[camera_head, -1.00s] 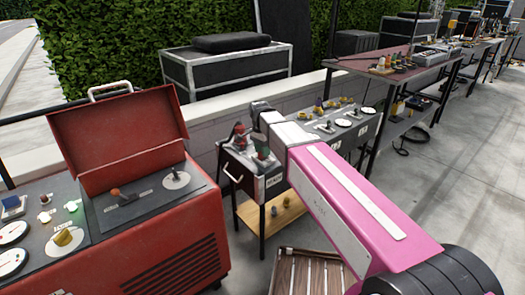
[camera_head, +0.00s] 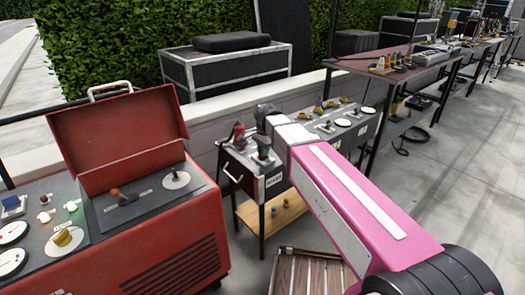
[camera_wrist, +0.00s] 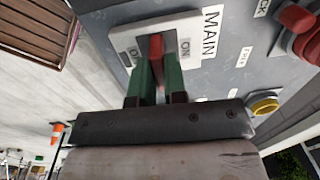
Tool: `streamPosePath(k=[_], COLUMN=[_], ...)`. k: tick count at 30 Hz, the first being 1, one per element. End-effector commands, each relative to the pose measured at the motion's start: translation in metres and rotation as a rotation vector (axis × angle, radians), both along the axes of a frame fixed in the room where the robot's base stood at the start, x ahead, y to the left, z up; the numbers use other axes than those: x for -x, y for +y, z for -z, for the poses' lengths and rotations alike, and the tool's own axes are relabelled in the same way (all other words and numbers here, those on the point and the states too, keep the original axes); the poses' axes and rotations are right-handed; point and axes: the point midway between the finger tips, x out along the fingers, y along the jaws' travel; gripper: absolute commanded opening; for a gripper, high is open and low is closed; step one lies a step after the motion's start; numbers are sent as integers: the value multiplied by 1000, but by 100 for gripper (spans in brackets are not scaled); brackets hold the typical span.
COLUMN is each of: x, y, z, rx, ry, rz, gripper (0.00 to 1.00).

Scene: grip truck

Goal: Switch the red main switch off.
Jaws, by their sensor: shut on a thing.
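The red main switch lever (camera_wrist: 156,47) stands on a pale plate (camera_wrist: 171,30) marked MAIN in the wrist view. An "ON" label is to the right of the lever, and another label on the left is partly hidden. The green fingers of my gripper (camera_wrist: 158,78) are shut on the lever, one on each side. In the head view, my gripper (camera_head: 263,150) is at the near end of the dark panel cart (camera_head: 243,180); my arm hides part of the panel, and the lever is too small to make out there.
A red knob (camera_wrist: 299,20) and a yellow knob (camera_wrist: 264,103) are on the same panel. A red machine with an open lid (camera_head: 118,130) stands at left in the head view. A wooden slatted crate (camera_head: 305,272) is on the floor near my arm. Open floor lies at right.

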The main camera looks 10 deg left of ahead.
Motion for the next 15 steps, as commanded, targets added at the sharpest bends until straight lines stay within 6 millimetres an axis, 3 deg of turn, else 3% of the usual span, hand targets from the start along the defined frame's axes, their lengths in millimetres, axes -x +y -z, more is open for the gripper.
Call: streamPosePath(k=[15], x=[13], y=[-14], z=[4], rx=[-271], ry=[-231], rz=[1], gripper=[0])
